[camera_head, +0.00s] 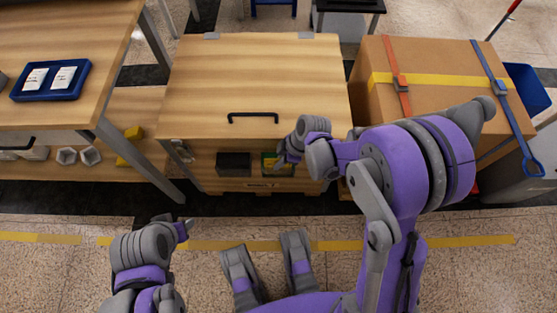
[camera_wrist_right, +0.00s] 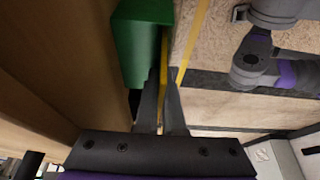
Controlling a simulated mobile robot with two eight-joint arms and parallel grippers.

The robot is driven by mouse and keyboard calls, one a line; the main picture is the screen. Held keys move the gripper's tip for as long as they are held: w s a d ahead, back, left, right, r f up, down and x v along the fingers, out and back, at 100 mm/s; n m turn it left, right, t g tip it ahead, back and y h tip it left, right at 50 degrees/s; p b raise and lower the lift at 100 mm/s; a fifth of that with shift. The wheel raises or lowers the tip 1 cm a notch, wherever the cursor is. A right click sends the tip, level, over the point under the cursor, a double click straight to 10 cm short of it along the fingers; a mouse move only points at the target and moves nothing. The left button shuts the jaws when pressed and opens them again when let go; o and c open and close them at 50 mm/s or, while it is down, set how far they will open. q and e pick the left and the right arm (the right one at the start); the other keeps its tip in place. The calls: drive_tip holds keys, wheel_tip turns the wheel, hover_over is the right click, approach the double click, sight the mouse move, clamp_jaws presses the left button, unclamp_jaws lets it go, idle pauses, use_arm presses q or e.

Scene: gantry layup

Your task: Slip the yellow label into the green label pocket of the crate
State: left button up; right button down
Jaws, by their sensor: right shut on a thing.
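The wooden crate (camera_head: 258,85) stands in the middle of the head view. The green label pocket (camera_head: 284,172) is on its front face, right of a dark pocket, and partly hidden by my right gripper (camera_head: 281,160). In the right wrist view the green pocket (camera_wrist_right: 142,40) is just ahead of the fingers. My right gripper (camera_wrist_right: 163,82) is shut on the thin yellow label (camera_wrist_right: 164,50), seen edge-on beside the pocket's right side. I cannot tell whether its tip is inside. My left gripper (camera_head: 184,229) is low at left, away from the crate; its jaws are unclear.
The dark pocket (camera_head: 234,163) and a black handle (camera_head: 253,116) are on the crate. A strapped cardboard box (camera_head: 430,60) stands at right. A wooden table (camera_head: 60,110) with a blue tray (camera_head: 82,80) is at left. The floor in front is mostly clear.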

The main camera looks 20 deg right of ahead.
drive_tip(key=c, duration=1)
unclamp_jaws()
drive_tip(key=shift+o, duration=0.2)
use_arm(q)
drive_tip(key=r+p, duration=0.3)
drive_tip(key=r, duration=0.1)
drive_tip(key=shift+s, duration=0.2)
use_arm(e)
drive_tip(key=v, duration=1)
drive_tip(key=shift+r, duration=0.4)
drive_tip(key=shift+s+d, duration=0.1)
drive_tip(key=s+d+r+m+t+h, duration=0.1)
drive_tip(key=s+r+m+t+h, duration=0.1)
drive_tip(key=s+r+m, duration=0.35)
drive_tip(key=s+d+r+m+t+h, duration=0.1)
drive_tip(key=s+r+m+h, duration=0.1)
drive_tip(key=s+m, duration=0.7)
use_arm(q)
wheel_tip(320, 180, up, 19)
drive_tip(key=w+t+p, duration=0.1)
drive_tip(key=w+p, duration=0.1)
drive_tip(key=p, duration=1.5)
drive_tip(key=shift+r, duration=0.15)
use_arm(e)
wheel_tip(320, 180, up, 20)
drive_tip(key=w+t, duration=0.1)
drive_tip(key=w, duration=0.1)
drive_tip(key=shift+d, duration=0.25)
